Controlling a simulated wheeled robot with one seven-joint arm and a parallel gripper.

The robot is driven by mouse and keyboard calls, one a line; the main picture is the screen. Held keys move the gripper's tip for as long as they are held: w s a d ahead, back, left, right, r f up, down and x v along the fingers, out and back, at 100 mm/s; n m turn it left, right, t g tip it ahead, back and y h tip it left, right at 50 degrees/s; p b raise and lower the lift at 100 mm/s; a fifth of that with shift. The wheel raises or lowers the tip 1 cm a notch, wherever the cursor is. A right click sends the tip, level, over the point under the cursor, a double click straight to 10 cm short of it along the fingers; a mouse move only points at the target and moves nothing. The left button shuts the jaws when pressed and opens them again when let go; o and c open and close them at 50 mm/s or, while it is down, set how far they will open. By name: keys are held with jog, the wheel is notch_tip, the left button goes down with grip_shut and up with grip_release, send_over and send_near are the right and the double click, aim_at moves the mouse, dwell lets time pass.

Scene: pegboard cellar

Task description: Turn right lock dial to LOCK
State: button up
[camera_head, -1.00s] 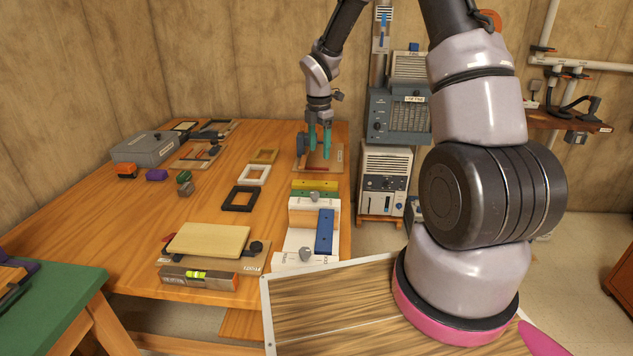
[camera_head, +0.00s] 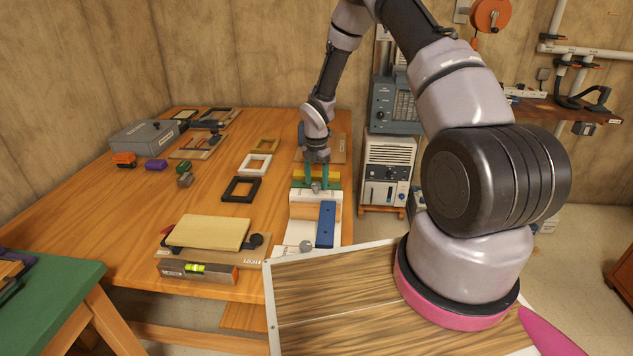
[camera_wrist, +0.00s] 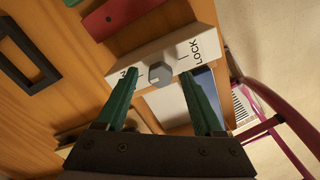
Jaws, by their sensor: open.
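A grey many-sided dial (camera_wrist: 160,74) sits on a white plate with the word LOCK (camera_wrist: 195,52) printed to its right in the wrist view; the label on the left is partly hidden by a finger. I cannot tell which mark the dial points to. My gripper (camera_wrist: 158,76) is open, with one teal finger on each side of the dial; contact is not clear. In the head view my gripper (camera_head: 317,184) is at this far dial (camera_head: 316,188). A second grey dial (camera_head: 306,247) is on the nearer white plate (camera_head: 293,238).
A blue bar (camera_head: 327,224) stands by the near plate. Yellow and green bars (camera_head: 300,177) lie just behind the far dial. Black, white and tan frames (camera_head: 241,189) lie to the left. A tan board (camera_head: 208,232) and a level (camera_head: 197,271) are at the front left.

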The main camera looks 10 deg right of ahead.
jog(key=shift+f, duration=0.35)
grip_shut()
